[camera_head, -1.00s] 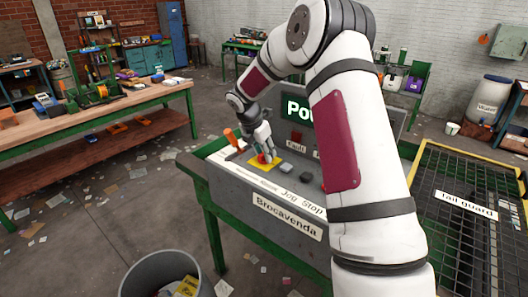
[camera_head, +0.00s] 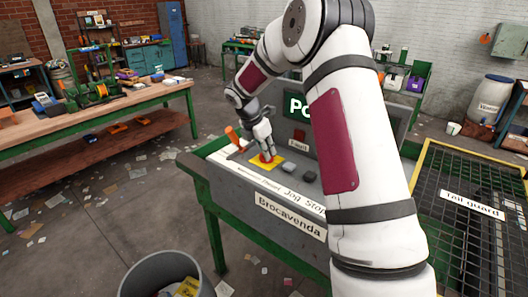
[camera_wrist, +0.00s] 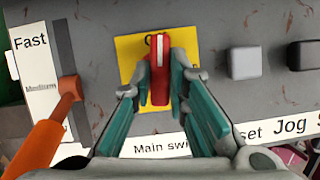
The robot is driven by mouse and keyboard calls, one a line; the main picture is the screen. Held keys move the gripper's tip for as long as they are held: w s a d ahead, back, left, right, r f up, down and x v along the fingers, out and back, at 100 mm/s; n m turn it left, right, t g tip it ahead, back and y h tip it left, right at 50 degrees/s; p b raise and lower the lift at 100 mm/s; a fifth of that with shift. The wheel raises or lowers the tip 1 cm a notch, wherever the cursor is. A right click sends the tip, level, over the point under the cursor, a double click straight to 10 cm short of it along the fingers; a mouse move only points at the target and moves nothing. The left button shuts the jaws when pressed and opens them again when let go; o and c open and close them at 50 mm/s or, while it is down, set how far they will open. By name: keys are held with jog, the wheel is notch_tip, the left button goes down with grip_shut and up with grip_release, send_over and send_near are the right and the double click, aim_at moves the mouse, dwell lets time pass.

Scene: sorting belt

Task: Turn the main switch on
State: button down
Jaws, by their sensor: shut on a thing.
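The main switch is a red knob with a white line (camera_wrist: 160,65) on a yellow plate (camera_wrist: 130,48), above a label reading "Main swi…" in the wrist view. Its white line points up in that view. Lettering at the plate's top is partly hidden by the knob. My gripper (camera_wrist: 160,88) has its teal-padded fingers closed on both sides of the knob. In the head view my gripper (camera_head: 265,152) reaches down over the yellow plate (camera_head: 258,164) on the grey console (camera_head: 240,181), with the red knob (camera_head: 266,158) at its fingertips.
An orange-handled lever (camera_wrist: 52,132) stands left of the switch in a slot marked "Fast". Grey (camera_wrist: 243,63) and dark (camera_wrist: 306,55) buttons lie to the right. A green display (camera_head: 298,106) starting "Po" is partly hidden by my arm. A mesh guard (camera_head: 470,240) stands right.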

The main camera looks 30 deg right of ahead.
jog(key=m+b, duration=0.1)
jog(key=m+g+b, duration=0.1)
jog(key=m+b, duration=0.1)
jog(key=shift+w+f, duration=0.25)
jog(key=shift+w, duration=0.05)
jog(key=m+g+b, duration=0.2)
jog(key=m+b, duration=0.1)
jog(key=m, duration=0.2)
jog(key=shift+b, duration=0.35)
jog(key=m+b, duration=0.1)
jog(key=m, duration=0.1)
jog(key=m+g+y+b, duration=0.1)
jog(key=m, duration=0.1)
jog(key=shift+d+g+y+b, duration=0.1)
jog(key=shift+g+y+b, duration=0.2)
jog(key=shift+b, duration=0.05)
jog(key=shift+d+m+g+y+b, duration=0.1)
jog(key=shift+m+g+y+b, duration=0.45)
jog(key=shift+m, duration=1.55)
jog(key=shift+b, duration=0.3)
jog(key=c, duration=1.6)
grip_release()
jog(key=shift+o, duration=0.2)
jog(key=shift+r, duration=0.2)
